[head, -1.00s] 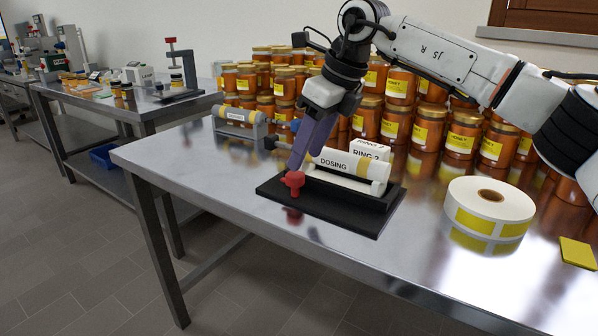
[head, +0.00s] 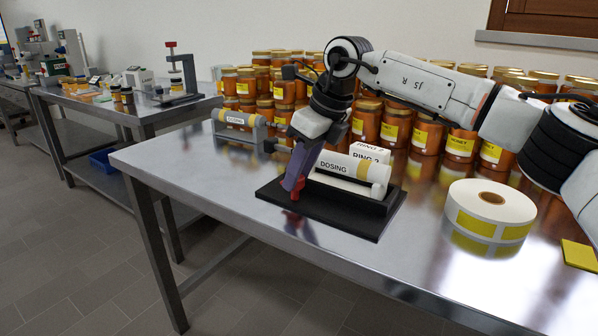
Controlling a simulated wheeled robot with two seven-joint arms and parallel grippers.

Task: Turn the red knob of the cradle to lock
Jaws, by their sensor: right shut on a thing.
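The cradle is a black base (head: 352,218) on the steel table, holding a white cylinder marked DOSING (head: 345,166). The red knob (head: 296,194) is at the cradle's left front corner, mostly hidden by my fingers. My right gripper (head: 293,186) comes down from above with its purple fingers shut on the red knob. The knob's handle direction cannot be told because the fingers cover it. My left gripper is not in view.
A white box marked RING 2 (head: 369,154) stands behind the cylinder. A label roll (head: 491,208) and a yellow pad (head: 579,254) lie to the right. Many honey jars (head: 424,134) fill the back. A grey holder with another cylinder (head: 238,122) stands at the back left. The front left tabletop is clear.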

